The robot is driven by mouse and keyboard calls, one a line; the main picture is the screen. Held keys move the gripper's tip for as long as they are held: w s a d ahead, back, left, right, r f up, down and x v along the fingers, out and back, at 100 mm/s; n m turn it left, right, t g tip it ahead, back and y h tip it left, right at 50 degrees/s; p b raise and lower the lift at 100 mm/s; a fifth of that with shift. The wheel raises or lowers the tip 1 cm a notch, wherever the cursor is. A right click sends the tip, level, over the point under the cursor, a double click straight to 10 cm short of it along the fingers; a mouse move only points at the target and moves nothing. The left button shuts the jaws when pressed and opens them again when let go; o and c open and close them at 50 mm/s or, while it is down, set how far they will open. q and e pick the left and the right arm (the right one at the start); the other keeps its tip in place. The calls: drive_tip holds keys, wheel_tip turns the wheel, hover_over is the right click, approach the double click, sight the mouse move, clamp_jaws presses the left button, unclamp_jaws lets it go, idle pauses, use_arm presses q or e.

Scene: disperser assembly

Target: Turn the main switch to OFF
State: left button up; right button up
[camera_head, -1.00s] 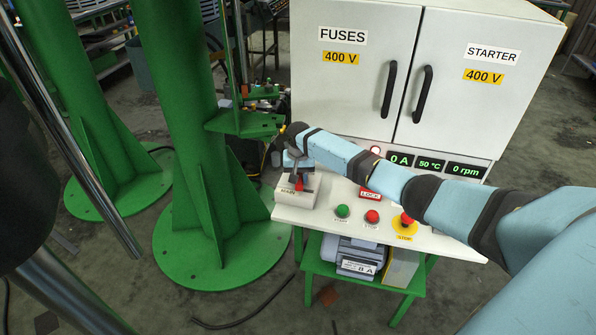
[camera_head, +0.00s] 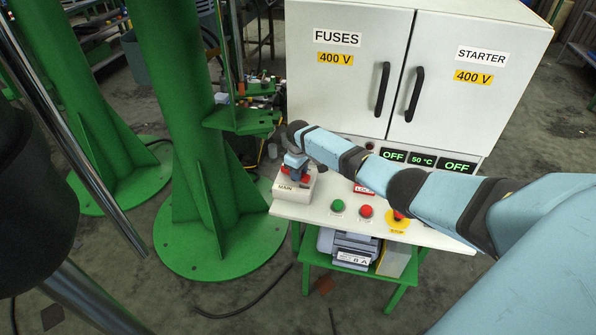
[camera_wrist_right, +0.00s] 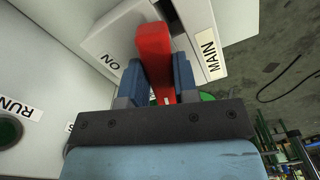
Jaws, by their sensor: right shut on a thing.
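The main switch (camera_head: 290,192) is a white box labelled MAIN at the left end of the white panel, with a red handle. In the right wrist view the red handle (camera_wrist_right: 154,55) sits between the two blue fingers of my right gripper (camera_wrist_right: 158,84), which is shut on it. An ON label (camera_wrist_right: 110,62) is left of the handle and the MAIN label (camera_wrist_right: 207,52) is right of it. In the head view my right gripper (camera_head: 294,168) partly covers the switch. An OFF mark on the switch is not visible. My left gripper is out of view.
The cabinet (camera_head: 345,88) behind has displays reading OFF, 50 °C and OFF. A green button (camera_head: 338,206), red button (camera_head: 365,211) and red-and-yellow stop button (camera_head: 397,222) lie on the panel. A green pillar (camera_head: 180,110) stands left of the switch.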

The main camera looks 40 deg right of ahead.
drive_tip(key=shift+w+d+n, duration=0.1)
drive_tip(key=shift+n, duration=0.85)
drive_tip(key=shift+w+d+n, duration=0.1)
drive_tip(key=shift+n, duration=0.85)
drive_tip(key=shift+r, duration=0.1)
drive_tip(key=o, duration=0.9)
wheel_tip(320, 180, up, 14)
drive_tip(key=shift+f+p, duration=0.1)
drive_tip(key=shift+p, duration=0.35)
